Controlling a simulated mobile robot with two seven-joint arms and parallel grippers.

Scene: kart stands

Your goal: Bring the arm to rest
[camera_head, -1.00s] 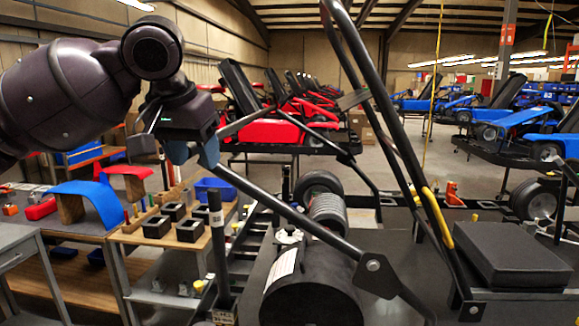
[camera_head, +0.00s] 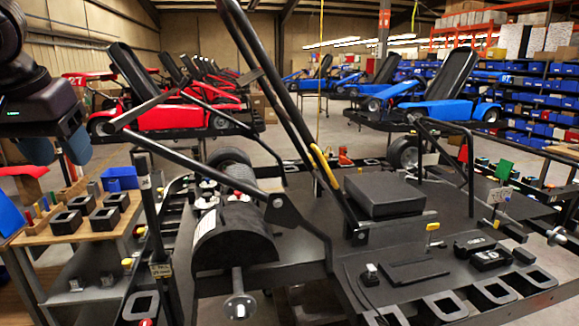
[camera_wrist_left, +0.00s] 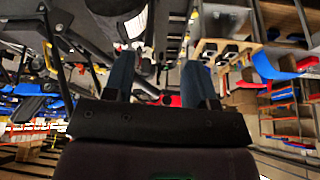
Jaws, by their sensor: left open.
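My left gripper (camera_head: 57,152) hangs at the left edge of the head view, with its arm at the upper left corner. Its blue-grey fingers point down, apart and empty. In the left wrist view the two fingers (camera_wrist_left: 160,75) stand well apart with nothing held between them. My right gripper does not show.
A kart stand deck (camera_head: 330,240) fills the middle and right, with a black drum (camera_head: 235,240), a black seat pad (camera_head: 383,196) and tall slanted bars. Red karts (camera_head: 180,115) and blue karts (camera_head: 430,95) stand behind. Shelves of blue bins (camera_head: 530,100) line the right. Open floor lies between the kart rows.

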